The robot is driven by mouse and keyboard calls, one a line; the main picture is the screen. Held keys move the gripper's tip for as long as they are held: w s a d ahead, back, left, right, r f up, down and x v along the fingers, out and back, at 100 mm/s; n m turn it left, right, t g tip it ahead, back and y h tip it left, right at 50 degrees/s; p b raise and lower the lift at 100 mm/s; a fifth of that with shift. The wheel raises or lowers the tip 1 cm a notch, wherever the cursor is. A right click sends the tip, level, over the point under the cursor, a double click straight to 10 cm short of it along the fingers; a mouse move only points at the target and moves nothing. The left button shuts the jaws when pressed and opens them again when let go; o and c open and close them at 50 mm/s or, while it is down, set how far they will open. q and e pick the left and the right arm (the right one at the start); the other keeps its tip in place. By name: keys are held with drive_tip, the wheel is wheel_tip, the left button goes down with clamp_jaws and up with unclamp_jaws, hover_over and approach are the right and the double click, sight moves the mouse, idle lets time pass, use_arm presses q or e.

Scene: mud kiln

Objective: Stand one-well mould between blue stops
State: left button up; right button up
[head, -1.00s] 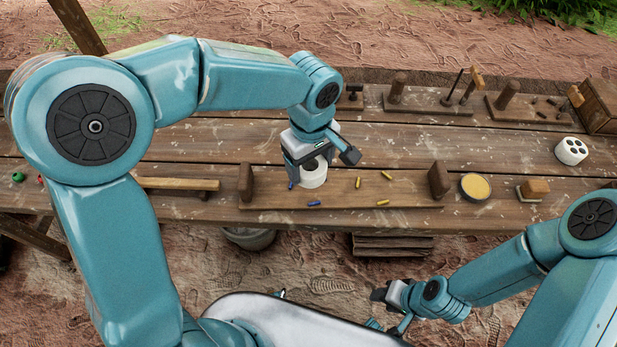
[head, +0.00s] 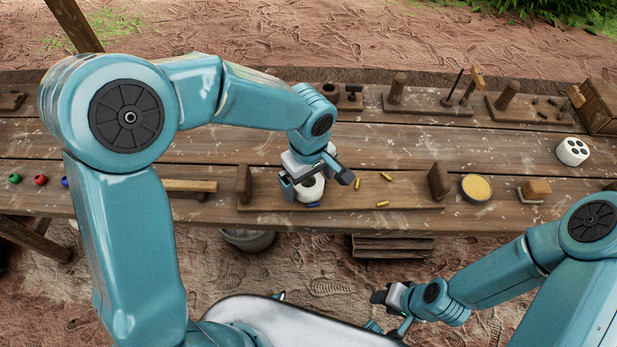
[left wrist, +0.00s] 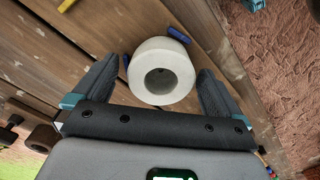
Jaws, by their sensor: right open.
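The white one-well mould (head: 311,191) stands on the long wooden board (head: 345,192), near its left end. In the left wrist view the mould (left wrist: 160,72) shows its round well facing me. One blue stop (head: 313,206) shows at its front edge. The left wrist view shows one blue stop (left wrist: 179,35) close against its upper right side and another (left wrist: 126,61) at its upper left. My left gripper (head: 316,184) is open around the mould, with a narrow gap beside each finger. My right gripper (head: 387,312) is open and empty, low in front of the bench.
Several yellow stops (head: 387,176) lie right of the mould on the board, between two upright posts (head: 438,181). A white mould with several wells (head: 572,151) and a round tub of yellow stuff (head: 475,188) stand further right. Peg racks (head: 430,103) line the back.

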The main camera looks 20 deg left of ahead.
sight(308, 181)
use_arm(q)
wheel_tip(308, 181, up, 12)
drive_tip(key=p, duration=0.1)
drive_tip(key=shift+r, duration=0.2)
idle(0.3)
drive_tip(key=shift+s, duration=0.1)
idle(0.4)
